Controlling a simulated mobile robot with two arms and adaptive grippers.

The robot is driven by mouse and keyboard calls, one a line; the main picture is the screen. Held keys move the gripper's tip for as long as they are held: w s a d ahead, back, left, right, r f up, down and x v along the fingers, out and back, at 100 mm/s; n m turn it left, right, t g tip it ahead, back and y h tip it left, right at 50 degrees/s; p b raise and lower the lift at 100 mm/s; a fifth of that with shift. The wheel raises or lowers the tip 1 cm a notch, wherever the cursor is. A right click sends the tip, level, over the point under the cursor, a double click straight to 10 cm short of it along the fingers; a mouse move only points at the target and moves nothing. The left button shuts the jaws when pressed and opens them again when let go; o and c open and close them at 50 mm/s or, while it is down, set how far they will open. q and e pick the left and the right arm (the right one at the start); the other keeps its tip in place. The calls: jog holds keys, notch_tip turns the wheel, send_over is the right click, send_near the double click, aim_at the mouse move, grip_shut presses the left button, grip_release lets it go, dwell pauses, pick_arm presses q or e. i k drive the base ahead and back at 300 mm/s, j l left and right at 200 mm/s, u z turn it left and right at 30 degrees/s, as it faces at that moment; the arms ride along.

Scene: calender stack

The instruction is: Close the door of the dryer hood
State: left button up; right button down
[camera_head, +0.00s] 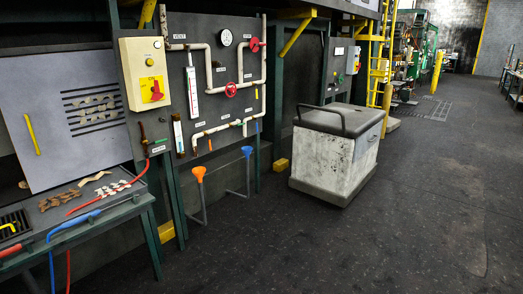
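A large grey panel (75,118) with dark louvre slots stands at the left behind a bench. It looks like the dryer hood door, but no label confirms this. A yellow bar handle (32,134) is fixed upright near its left edge. The panel looks slightly tilted in the picture; I cannot tell how far open it is. Pale, torn-looking scraps or marks show on the slots. Neither of my grippers is in view.
A bench (130,205) with a red hose, a blue tool (75,223) and scraps stands before the panel. A yellow switch box (145,73) and pipe board (218,80) are right of it. A grey wheeled-looking bin (335,155) stands on the floor. The right floor is clear.

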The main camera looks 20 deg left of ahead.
aim_at(63, 113)
jog(key=i+j+u, duration=0.25)
jog(key=u, duration=0.25)
jog(key=i+u, duration=0.95)
jog(key=i+l+u, duration=0.15)
jog(key=i+u, duration=0.2)
jog(key=u, duration=0.15)
